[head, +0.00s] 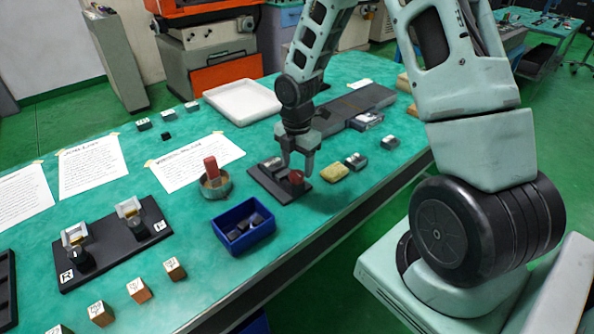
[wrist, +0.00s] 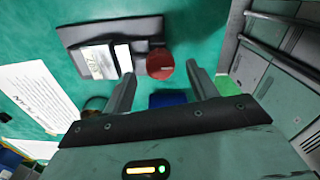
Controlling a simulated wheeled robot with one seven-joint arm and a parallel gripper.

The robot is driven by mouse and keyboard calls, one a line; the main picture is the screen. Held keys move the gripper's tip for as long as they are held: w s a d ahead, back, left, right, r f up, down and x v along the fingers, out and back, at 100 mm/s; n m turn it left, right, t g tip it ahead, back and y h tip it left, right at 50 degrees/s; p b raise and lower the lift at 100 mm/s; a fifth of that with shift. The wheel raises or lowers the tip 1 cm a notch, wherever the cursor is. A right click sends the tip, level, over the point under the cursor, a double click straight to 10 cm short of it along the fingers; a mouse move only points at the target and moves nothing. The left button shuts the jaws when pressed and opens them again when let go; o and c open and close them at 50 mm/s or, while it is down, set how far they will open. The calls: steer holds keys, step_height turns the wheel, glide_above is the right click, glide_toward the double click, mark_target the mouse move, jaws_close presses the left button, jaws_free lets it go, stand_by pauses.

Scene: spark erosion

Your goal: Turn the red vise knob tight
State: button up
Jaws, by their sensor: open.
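The red vise knob (head: 296,177) sits at the right end of a small vise on a black base plate (head: 290,193). In the wrist view the knob (wrist: 160,63) is a round red disc beside the grey vise body (wrist: 99,62). My gripper (head: 298,166) is above the knob in the head view, pointing down, with its fingers apart. In the wrist view my gripper (wrist: 160,82) is open and the knob shows between and just beyond the two fingertips. I cannot tell whether a finger touches the knob.
A blue bin (head: 243,225) with dark blocks and a metal bowl (head: 215,184) with a red-handled item stand left of the vise. A yellow sponge (head: 335,173) and small blocks (head: 356,161) lie to its right. A white tray (head: 242,101) is behind.

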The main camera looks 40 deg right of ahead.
mark_target(297, 178)
steer(key=shift+f, duration=1.4)
steer(key=shift+c, duration=0.4)
steer(key=c, duration=0.9)
